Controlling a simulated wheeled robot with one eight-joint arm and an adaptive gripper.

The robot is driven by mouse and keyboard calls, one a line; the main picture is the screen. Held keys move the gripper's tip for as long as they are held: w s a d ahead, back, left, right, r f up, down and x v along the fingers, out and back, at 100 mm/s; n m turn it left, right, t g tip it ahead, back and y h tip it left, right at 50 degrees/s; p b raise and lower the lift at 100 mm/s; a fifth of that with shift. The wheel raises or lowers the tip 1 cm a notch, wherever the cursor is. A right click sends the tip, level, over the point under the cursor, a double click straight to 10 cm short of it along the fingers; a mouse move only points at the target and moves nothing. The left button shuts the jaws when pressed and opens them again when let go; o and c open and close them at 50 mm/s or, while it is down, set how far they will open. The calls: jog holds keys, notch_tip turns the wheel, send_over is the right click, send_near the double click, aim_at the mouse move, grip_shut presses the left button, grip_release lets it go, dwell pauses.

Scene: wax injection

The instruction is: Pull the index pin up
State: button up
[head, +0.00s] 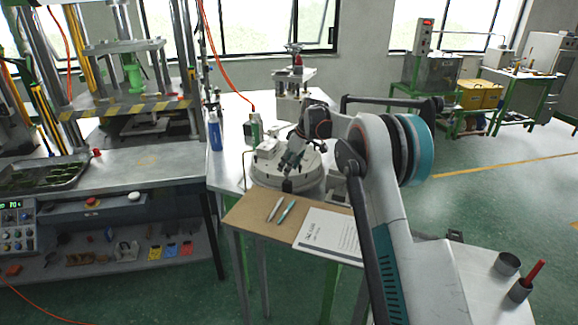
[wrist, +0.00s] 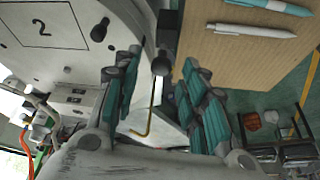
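The index pin shows in the wrist view as a dark round knob (wrist: 162,63) at the edge of a pale round turntable (wrist: 75,60) marked "2". In the head view a small dark block (head: 287,185) at the turntable's (head: 262,177) front edge appears to be its mount. My gripper (wrist: 158,72) is open, with teal-padded fingers on both sides of the knob and gaps visible. Whether either finger touches it I cannot tell. In the head view my gripper (head: 289,166) is over the turntable's front edge, and its fingertips are hard to make out.
A brown board (head: 245,214) with two pens and a paper sheet (head: 328,236) lies just in front of the turntable. A blue bottle (head: 214,132) stands at left. A bent brass rod (wrist: 150,112) shows between the fingers. A press (head: 120,75) stands further left.

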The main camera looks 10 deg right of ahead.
jog(key=v, duration=1.1)
jog(key=shift+r, duration=0.25)
jog(key=s+a+r+m+t+h+b, duration=0.1)
jog(key=s+r+m, duration=0.15)
jog(key=s, duration=0.55)
jog(key=s+a+r+m, duration=0.1)
jog(key=s+r, duration=0.3)
jog(key=s, duration=0.5)
jog(key=s+a+r+m+t+h+b, duration=0.1)
jog(key=s+r, duration=0.2)
jog(key=s, duration=0.5)
jog(key=s+f+m, duration=0.1)
jog(key=s+f, duration=0.3)
jog(key=s, duration=0.4)
jog(key=s+f+m+t, duration=0.1)
jog(key=s+f+m, duration=0.1)
jog(key=s, duration=0.7)
jog(key=s+f+m+t+h, duration=0.1)
jog(key=s+f, duration=0.4)
jog(key=s, duration=0.3)
jog(key=shift+s+a+f+b, duration=0.4)
jog(key=shift+a+b, duration=0.05)
jog(key=shift+a, duration=0.05)
jog(key=shift+m, duration=0.25)
